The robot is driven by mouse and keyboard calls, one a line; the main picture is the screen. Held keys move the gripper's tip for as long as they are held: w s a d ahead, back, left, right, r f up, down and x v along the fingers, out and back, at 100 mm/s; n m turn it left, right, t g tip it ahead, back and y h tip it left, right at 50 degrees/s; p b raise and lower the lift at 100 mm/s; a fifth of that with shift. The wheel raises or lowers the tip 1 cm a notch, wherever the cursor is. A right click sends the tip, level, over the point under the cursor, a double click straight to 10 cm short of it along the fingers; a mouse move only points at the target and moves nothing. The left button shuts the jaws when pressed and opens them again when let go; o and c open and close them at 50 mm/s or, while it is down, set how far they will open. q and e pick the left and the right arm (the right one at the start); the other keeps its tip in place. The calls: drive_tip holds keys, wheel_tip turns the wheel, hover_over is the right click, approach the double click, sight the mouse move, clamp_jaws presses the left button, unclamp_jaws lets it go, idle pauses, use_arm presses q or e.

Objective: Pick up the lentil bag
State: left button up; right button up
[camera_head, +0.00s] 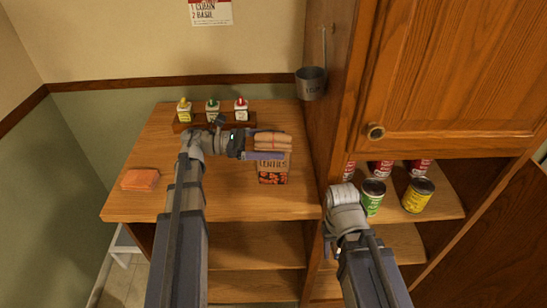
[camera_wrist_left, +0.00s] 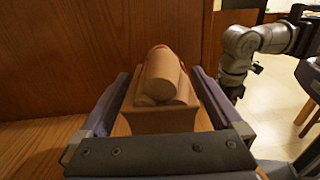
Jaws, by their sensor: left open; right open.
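The lentil bag (camera_head: 273,170) is a brown paper bag with a rolled top and a dark label, standing upright on the wooden counter. My left gripper (camera_head: 267,147) reaches in from the left at its top. In the left wrist view the open fingers lie on either side of the bag (camera_wrist_left: 160,88), with a narrow gap visible; I cannot tell whether either finger touches it. The gripper hides part of the bag's upper front. My right gripper (camera_head: 331,244) is low by the right cabinet, away from the bag; its fingers hardly show.
A rack (camera_head: 229,123) with several small capped bottles stands behind the left arm. An orange sponge (camera_head: 140,179) lies at the counter's left. The cabinet side (camera_head: 325,110) rises close to the bag's right. Cans, including a green one (camera_head: 372,199), stand on the right shelf.

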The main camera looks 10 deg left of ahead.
use_arm(q)
clamp_jaws()
idle(0.7)
